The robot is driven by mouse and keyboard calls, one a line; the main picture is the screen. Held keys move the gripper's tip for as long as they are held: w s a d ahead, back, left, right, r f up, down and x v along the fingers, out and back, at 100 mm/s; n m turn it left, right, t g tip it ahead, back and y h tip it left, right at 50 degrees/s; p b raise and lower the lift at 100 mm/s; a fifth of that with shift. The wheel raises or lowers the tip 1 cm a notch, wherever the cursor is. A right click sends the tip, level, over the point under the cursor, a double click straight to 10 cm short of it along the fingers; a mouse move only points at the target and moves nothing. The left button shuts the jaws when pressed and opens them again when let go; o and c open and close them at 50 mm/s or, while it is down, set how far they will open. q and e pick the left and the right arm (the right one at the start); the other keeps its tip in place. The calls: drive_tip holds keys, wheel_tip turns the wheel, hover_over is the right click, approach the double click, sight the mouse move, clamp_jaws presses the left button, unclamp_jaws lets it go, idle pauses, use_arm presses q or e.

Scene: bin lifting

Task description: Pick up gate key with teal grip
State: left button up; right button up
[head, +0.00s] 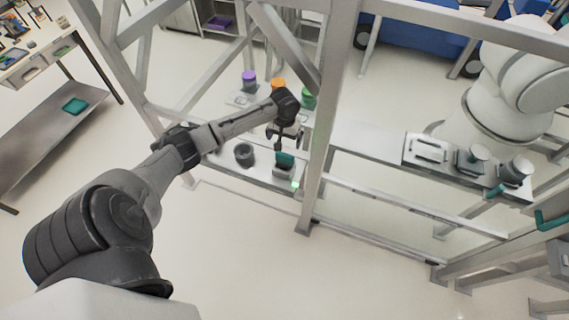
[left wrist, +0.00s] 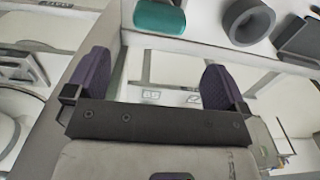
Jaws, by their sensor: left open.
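The gate key's teal grip (head: 285,158) stands up from a small grey base on the grey shelf inside the frame, in the head view. My left gripper (head: 284,134) is just above and behind it, open and empty, with a visible gap. In the left wrist view a teal rounded piece (left wrist: 160,15), probably the same grip, is at the top edge, beyond the open purple fingers of the left gripper (left wrist: 157,85). The key's lower part is not clear. My right gripper is not in view.
A dark grey cup (head: 244,154) stands left of the key; a grey ring-shaped piece (left wrist: 248,20) shows in the wrist view. Purple (head: 249,80), orange (head: 278,84) and green (head: 308,98) topped jars stand behind. A frame post (head: 322,130) rises close to the gripper's right.

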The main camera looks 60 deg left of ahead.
sight(284, 154)
use_arm(q)
drive_tip(key=shift+s+d+f, duration=0.1)
drive_tip(key=shift+f, duration=5.75)
drive_tip(key=c, duration=0.9)
